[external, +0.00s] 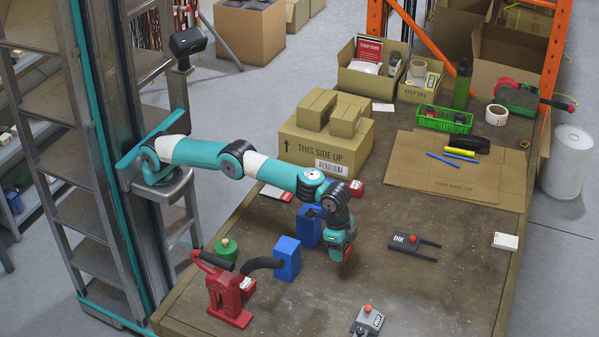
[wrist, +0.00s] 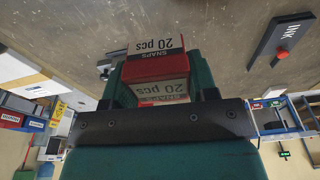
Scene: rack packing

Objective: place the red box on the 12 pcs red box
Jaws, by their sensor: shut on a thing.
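My gripper (external: 341,246) is low over the middle of the table, with its jaws pointing down. It is shut on a red box (wrist: 150,73), which shows between the teal fingers in the wrist view. White labels on it read "20 pcs" and "SNAPS", upside down. In the external view only red parts of the held box (external: 348,254) show below the fingers. I cannot tell whether it touches the table. Another small red box with a white label (external: 355,189) is behind my wrist, partly hidden. No label reading "12 pcs" is legible in either view.
Blue blocks (external: 287,259) (external: 308,226) and a red tool (external: 229,290) stand left of my gripper. A dark INK piece (external: 408,242) lies to the right, and a grey piece with a red knob (external: 367,322) in front. A large carton (external: 322,150) stands behind. The front right table is mostly clear.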

